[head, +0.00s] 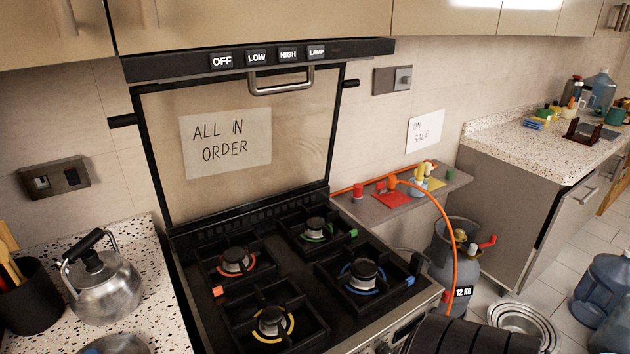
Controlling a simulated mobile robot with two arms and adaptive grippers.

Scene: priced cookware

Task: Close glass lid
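The glass lid (295,150) of the gas stove stands raised, upright or nearly so, behind the burners in the head view. It is a clear pane in a black frame, with dark stubs on both sides. A metal bar handle (281,87) shows at its top, just under a black strip; I cannot tell which of the two carries it. A paper reading "ALL IN ORDER" (226,142) is on the pane or on the wall behind it. The black stove top (285,262) has several burners with coloured rings and no pots.
A metal kettle (103,288) and a dark utensil pot (30,300) stand on the left counter. A black strip (260,60) with labels hangs above the lid. Right of the stove are a small shelf (440,186), an orange hose (452,230) and a gas cylinder (440,262).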

